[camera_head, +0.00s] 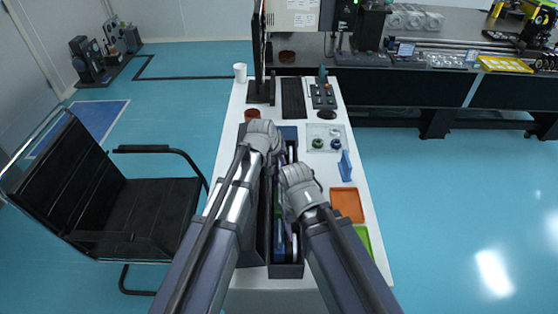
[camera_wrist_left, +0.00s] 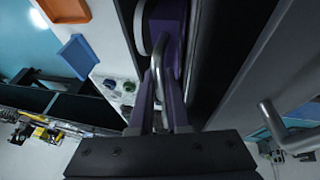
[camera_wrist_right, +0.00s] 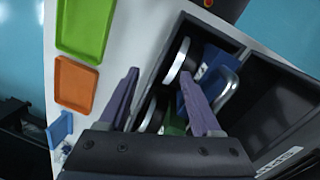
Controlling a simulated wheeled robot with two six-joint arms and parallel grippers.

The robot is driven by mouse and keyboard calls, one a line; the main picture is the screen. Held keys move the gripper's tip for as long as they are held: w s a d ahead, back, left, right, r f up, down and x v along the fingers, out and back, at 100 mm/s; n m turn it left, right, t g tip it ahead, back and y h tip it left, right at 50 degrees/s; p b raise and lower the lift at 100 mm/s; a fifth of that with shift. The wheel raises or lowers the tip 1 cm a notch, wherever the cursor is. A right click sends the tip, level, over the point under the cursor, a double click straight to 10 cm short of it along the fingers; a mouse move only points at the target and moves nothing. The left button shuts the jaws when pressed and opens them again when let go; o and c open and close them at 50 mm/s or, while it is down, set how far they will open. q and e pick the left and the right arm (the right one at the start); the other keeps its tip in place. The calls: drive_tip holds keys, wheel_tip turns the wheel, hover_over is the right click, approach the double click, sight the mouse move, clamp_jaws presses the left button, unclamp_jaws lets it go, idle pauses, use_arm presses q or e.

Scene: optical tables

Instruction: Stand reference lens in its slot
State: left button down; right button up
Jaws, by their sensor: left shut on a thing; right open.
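A long dark case (camera_head: 285,271) lies open on the white table, with lens holders in it. My left gripper (camera_wrist_left: 164,110) is shut on the metal loop handle of a purple lens holder (camera_wrist_left: 172,40) at the case, beside a dark wall. A pale-rimmed disc (camera_wrist_left: 140,25) shows beside this holder. I cannot tell whether it is fully seated, or whether it is the reference lens. My right gripper (camera_wrist_right: 160,92) is open over the case, near a blue holder (camera_wrist_right: 215,65) with a loop handle and a green holder (camera_wrist_right: 174,126). The hands hide much of the case in the head view.
Right of the case are an orange tray (camera_head: 347,204), a green tray (camera_head: 364,238), a blue stand (camera_head: 345,166) and a clear tray (camera_head: 325,132) with small round parts. A keyboard (camera_head: 293,98) and monitor are behind. A black chair (camera_head: 125,200) stands left.

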use_arm(q)
unclamp_jaws()
idle(0.8)
drive_tip(key=shift+r, duration=0.1)
wheel_tip(320, 180, up, 9)
drive_tip(key=p, duration=0.9)
drive_tip(key=shift+s+f, duration=0.1)
drive_tip(key=shift+f, duration=0.1)
idle(0.4)
